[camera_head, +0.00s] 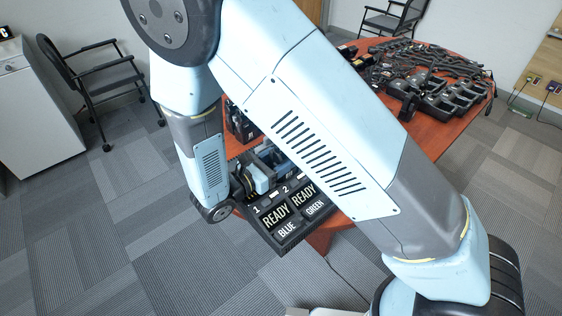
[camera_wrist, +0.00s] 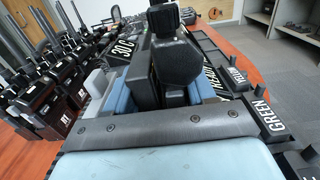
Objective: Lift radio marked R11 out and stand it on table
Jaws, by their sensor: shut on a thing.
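In the wrist view my gripper (camera_wrist: 160,92) has its blue fingers closed on a dark radio-like body (camera_wrist: 176,62), with a black knob or antenna part rising towards the camera. I cannot read its marking, so I cannot tell whether it is R11. In the head view my gripper (camera_head: 266,172) is partly hidden behind my arm, at the black charger tray (camera_head: 290,225) with READY, BLUE and GREEN labels. I cannot tell whether the held radio is clear of its slot. The wooden table (camera_head: 437,132) shows beyond my arm.
Several upright radios with antennas (camera_wrist: 40,90) stand left in the wrist view. Many dark radios and cables (camera_head: 440,85) cover the table's far part. A stretch of table (camera_head: 415,150) near its right edge looks bare. A chair (camera_head: 105,80) stands at the left.

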